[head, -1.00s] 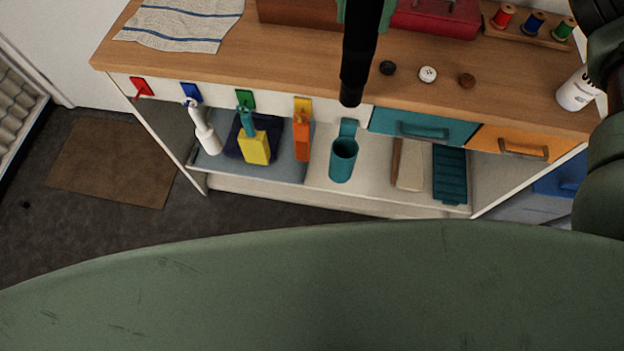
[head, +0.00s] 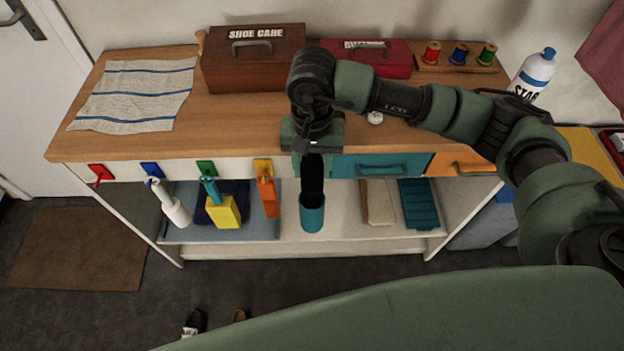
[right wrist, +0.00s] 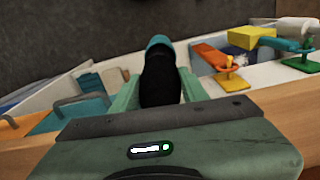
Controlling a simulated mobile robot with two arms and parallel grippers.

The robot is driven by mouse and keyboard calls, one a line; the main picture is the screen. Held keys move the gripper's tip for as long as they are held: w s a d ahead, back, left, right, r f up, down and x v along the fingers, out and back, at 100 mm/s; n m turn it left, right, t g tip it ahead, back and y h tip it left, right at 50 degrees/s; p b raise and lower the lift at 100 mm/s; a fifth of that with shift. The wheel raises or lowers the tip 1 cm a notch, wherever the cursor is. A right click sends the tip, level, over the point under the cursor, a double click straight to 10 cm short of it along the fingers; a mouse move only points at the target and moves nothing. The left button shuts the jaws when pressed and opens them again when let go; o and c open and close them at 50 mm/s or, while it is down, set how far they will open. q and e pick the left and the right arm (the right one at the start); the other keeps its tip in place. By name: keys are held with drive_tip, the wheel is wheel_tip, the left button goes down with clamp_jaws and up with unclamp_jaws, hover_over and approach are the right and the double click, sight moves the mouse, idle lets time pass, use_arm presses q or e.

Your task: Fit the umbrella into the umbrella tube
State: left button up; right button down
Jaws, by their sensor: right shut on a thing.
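The black umbrella (head: 312,178) hangs upright below my right gripper (head: 312,147) in the head view. The teal umbrella tube (head: 312,218) is at the front of the cabinet. The umbrella's lower end is at the tube's mouth and seems to go into it; how deep is hidden. In the right wrist view, the green fingers of my right gripper (right wrist: 158,90) are shut on the umbrella (right wrist: 160,82). The tube's teal rim (right wrist: 159,42) shows beyond its far end. My left gripper is not in view.
Tools hang from coloured clips left of the tube. A beige block (head: 377,203) and teal mat lie to its right.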

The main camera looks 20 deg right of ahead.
wheel_tip(320, 180, down, 6)
drive_tip(key=shift+f+p, duration=0.25)
drive_tip(key=shift+p, duration=0.1)
drive_tip(key=shift+f+b, duration=0.15)
drive_tip(key=shift+b, duration=0.15)
drive_tip(key=c, duration=0.7)
unclamp_jaws()
drive_tip(key=shift+c, duration=0.2)
